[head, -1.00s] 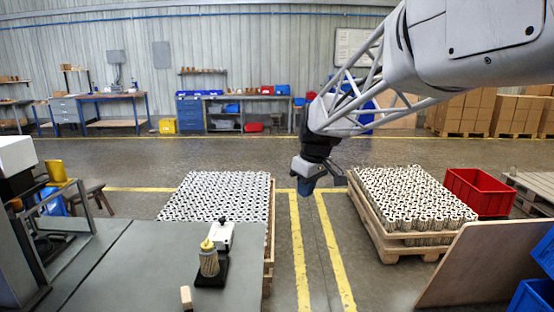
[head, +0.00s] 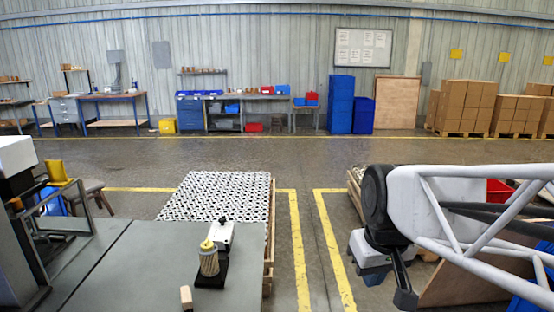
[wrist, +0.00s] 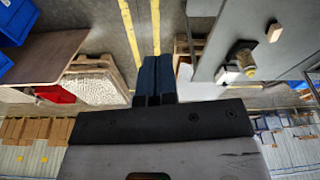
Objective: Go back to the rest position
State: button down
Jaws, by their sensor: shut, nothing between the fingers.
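My gripper (head: 374,277) hangs over the floor at the lower right of the head view, right of the yellow floor lines. In the wrist view its two dark blue fingers (wrist: 155,72) lie side by side with nothing between them, so it is shut and empty. The cartridge and fixture also show in the wrist view (wrist: 243,62). The right pallet of cartridges is mostly hidden behind my arm in the head view but shows in the wrist view (wrist: 93,88).
A pallet of cartridges (head: 222,192) stands behind the grey table (head: 120,265). A small wooden block (head: 186,297) lies near the table's front. A leaning brown board (wrist: 45,55), a red crate (wrist: 55,94) and blue bins (wrist: 14,22) are near my arm. The aisle between is clear.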

jog(key=s+d+f+m, duration=0.1)
jog(key=s+f+m, duration=0.1)
jog(key=s, duration=0.6)
jog(key=shift+s+d+f, duration=0.15)
jog(key=shift+d+f, duration=0.2)
jog(key=shift+f, duration=0.55)
jog(key=shift+h, duration=0.3)
